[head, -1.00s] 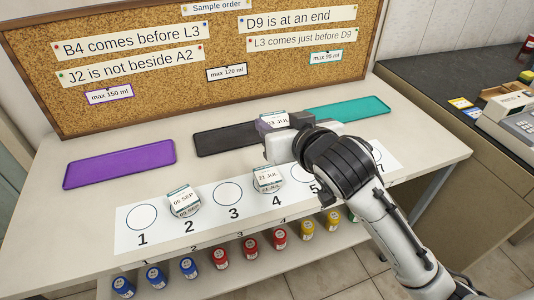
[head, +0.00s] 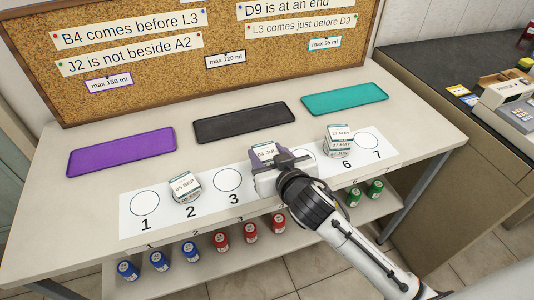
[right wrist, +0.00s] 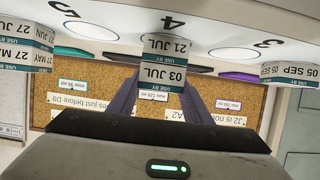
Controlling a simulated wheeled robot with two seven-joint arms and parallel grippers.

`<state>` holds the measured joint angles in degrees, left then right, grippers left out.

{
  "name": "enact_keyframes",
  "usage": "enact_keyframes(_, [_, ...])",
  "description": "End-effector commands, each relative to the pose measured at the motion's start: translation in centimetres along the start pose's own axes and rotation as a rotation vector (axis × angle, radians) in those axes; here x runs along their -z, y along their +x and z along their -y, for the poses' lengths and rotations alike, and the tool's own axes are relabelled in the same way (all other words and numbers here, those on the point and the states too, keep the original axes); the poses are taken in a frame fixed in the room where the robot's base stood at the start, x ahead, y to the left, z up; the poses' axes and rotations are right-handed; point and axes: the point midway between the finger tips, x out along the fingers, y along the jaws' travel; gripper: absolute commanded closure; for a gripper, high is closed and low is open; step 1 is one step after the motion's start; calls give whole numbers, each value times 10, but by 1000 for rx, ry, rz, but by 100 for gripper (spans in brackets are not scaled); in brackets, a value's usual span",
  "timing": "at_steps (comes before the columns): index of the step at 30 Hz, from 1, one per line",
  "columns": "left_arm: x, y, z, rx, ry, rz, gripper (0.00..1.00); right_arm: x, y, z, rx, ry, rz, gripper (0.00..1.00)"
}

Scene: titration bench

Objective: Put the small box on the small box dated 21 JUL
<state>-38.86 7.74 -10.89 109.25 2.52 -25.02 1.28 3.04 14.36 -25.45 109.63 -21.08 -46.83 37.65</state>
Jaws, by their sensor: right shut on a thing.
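My right gripper (head: 268,162) is shut on a small box labelled 03 JUL (head: 263,149) and holds it over the place numbered 4. In the right wrist view, which is upside down, the 03 JUL box (right wrist: 163,73) sits between the dark fingers. The small box dated 21 JUL (right wrist: 166,44) shows directly against its lower edge there, in line with it. I cannot tell whether the two touch or a thin gap is left. In the head view the 21 JUL box is hidden behind the gripper. My left gripper is not in view.
Purple (head: 122,152), black (head: 244,122) and teal (head: 344,98) mats lie behind. Places 1, 3 and 7 are clear.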

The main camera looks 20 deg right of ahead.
Motion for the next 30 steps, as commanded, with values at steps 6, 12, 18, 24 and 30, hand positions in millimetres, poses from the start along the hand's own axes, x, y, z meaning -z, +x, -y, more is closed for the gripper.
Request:
enact_keyframes(6, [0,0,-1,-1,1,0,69,1,0,0,1,0,-2,77])
enact_keyframes(12, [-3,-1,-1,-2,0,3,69,-2,1,0,1,0,-2,42])
enact_keyframes(18, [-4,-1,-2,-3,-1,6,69,-2,1,0,1,0,-2,36])
enact_keyframes(24, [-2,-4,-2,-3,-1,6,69,4,-1,0,0,0,-3,36])
enact_keyframes(30, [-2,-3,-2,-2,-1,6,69,1,-32,1,2,2,0,36])
